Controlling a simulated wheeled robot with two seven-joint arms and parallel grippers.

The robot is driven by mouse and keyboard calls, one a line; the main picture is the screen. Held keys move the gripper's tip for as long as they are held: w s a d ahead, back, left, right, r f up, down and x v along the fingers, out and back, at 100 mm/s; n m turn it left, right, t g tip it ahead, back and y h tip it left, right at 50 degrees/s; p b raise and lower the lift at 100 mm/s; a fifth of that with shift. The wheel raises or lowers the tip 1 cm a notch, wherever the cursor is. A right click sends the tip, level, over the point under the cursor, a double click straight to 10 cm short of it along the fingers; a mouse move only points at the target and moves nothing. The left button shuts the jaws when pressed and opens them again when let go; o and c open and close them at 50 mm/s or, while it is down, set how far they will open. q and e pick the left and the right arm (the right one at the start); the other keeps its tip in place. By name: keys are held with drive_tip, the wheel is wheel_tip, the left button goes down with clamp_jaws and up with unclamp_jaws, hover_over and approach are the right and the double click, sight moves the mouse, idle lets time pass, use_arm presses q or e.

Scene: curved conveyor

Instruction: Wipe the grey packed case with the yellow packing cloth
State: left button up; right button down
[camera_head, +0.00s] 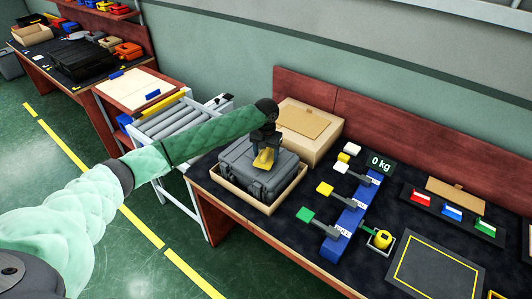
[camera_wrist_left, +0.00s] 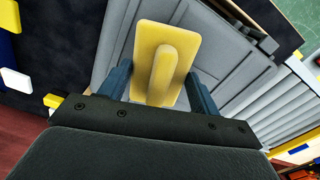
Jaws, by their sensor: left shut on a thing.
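The grey packed case (camera_head: 252,170) lies closed in an open cardboard tray (camera_head: 228,187) on the dark bench mat. Its ribbed grey lid (camera_wrist_left: 225,40) fills much of the left wrist view. My left gripper (camera_head: 264,148) is over the case's lid, with its fingers pointing down. It is shut on the yellow packing cloth (camera_head: 264,159), which looks like a flat yellow pad with a raised grip in the wrist view (camera_wrist_left: 150,35). The cloth is at or just above the lid; I cannot tell whether it touches. My right gripper is not in view.
A cardboard box (camera_head: 312,122) stands right behind the case. A roller conveyor (camera_head: 176,122) is at the left.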

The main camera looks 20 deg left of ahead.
use_arm(q)
drive_tip(key=shift+f, duration=0.35)
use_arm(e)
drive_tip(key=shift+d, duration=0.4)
use_arm(q)
drive_tip(key=shift+f, duration=0.4)
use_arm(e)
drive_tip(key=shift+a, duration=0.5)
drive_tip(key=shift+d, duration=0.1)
